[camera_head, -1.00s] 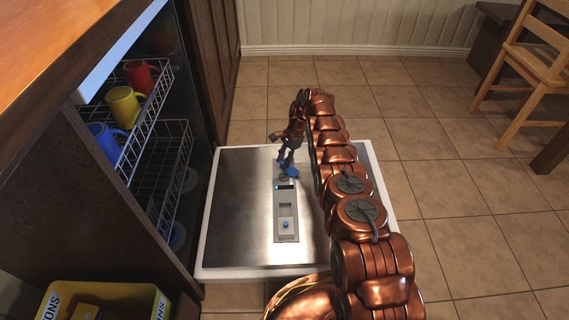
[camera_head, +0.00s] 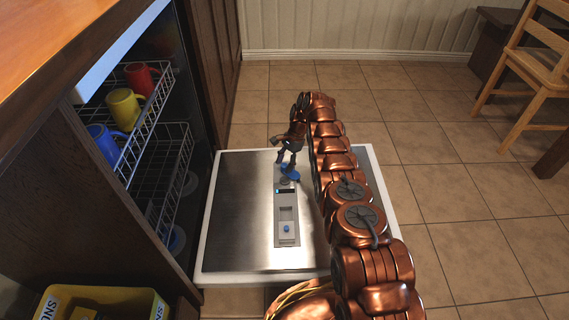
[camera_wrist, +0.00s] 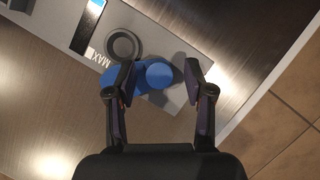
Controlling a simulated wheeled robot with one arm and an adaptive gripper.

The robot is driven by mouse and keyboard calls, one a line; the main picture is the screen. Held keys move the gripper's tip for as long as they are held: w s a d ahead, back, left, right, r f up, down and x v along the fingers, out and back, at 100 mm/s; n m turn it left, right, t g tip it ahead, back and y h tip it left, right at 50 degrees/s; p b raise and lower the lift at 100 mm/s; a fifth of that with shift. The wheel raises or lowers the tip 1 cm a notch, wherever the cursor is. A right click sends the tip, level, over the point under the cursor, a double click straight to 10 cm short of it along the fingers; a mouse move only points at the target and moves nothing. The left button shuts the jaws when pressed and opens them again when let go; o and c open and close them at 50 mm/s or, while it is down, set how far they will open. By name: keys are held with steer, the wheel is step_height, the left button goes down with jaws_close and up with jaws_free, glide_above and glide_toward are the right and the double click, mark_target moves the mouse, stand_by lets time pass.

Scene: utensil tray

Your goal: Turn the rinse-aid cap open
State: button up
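The blue rinse-aid cap (camera_head: 291,171) is at the far end of the grey dispenser (camera_head: 295,238) on the inside of the open dishwasher door (camera_head: 240,225). In the wrist view the cap (camera_wrist: 160,74) has a round raised knob and a wider blue part reaching left under a finger. A grey ring (camera_wrist: 123,45) lies beside it, with "MAX" printed nearby. My gripper (camera_head: 289,164) is over the cap, pointing down. In the wrist view its fingers (camera_wrist: 162,78) are apart on either side of the knob. The right finger shows a gap; contact on the left is unclear.
Racks (camera_head: 150,125) with red, yellow and blue mugs stand in the dishwasher at left. A yellow box (camera_head: 95,300) is at lower left. A wooden chair (camera_head: 530,70) stands at far right. Tiled floor right of the door is clear.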

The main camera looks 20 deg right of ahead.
mark_target(285, 164)
steer(key=shift+r, duration=0.15)
step_height(285, 164, up, 10)
stand_by(0.9)
